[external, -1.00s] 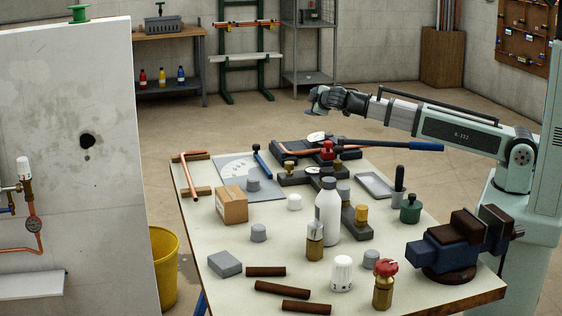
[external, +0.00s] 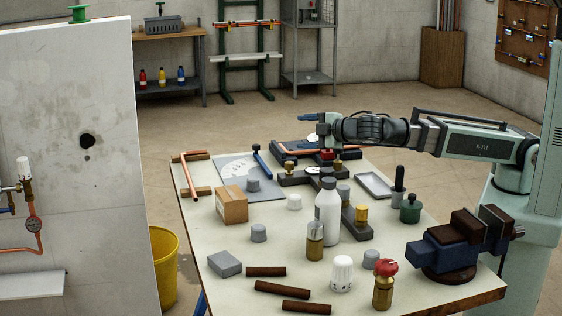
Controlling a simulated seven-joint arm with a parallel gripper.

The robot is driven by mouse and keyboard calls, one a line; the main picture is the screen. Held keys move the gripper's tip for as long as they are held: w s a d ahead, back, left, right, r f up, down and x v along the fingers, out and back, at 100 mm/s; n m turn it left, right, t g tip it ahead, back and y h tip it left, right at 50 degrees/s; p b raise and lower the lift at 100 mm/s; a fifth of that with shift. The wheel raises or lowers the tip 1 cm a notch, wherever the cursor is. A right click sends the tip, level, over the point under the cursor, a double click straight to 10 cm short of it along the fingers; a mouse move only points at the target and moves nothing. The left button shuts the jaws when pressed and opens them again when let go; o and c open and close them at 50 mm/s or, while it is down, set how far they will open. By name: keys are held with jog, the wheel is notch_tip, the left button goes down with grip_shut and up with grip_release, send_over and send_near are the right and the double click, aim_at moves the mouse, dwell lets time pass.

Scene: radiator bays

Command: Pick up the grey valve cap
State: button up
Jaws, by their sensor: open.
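Several small grey caps stand on the workbench (external: 215,235). One grey cap (external: 253,183) is at the back left on a pale sheet, and another grey cap (external: 258,232) is in the left middle. A third grey cap (external: 343,192) stands behind the white bottle, and one more grey cap (external: 371,258) is at the front right, beside the red-topped brass valve. I cannot tell which is the task's cap. My gripper (external: 326,143) is open above the back of the bench, near a red part, apart from all the grey caps. Its fingertips are small and hard to make out.
A white bottle (external: 328,215) stands mid-bench, with a brass fitting (external: 315,240) before it. A cardboard box (external: 231,205), white caps (external: 342,272), a dark green pot (external: 410,210) and a blue vice (external: 450,250) crowd the bench. The front-left surface has some free room.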

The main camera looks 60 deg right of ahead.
jog(key=s+a+r+n+y, duration=0.1)
jog(key=s+a+n+y, duration=0.25)
jog(key=s+a, duration=0.9)
jog(key=m+g+y, duration=0.5)
jog(key=m+g, duration=0.1)
jog(key=g, duration=0.2)
send_over(372, 252)
jog(key=s+d, duration=0.3)
jog(key=d, duration=0.1)
notch_tip(372, 252, down, 12)
jog(key=shift+a+r, duration=0.15)
jog(key=shift+r, duration=0.05)
jog(key=shift+s+a+f+m+g, duration=0.1)
jog(key=shift+s+f+m+g, duration=0.15)
jog(key=shift+m+g, duration=0.15)
jog(key=shift+x, duration=3.7)
jog(key=shift+c, duration=0.3)
jog(key=c, duration=1)
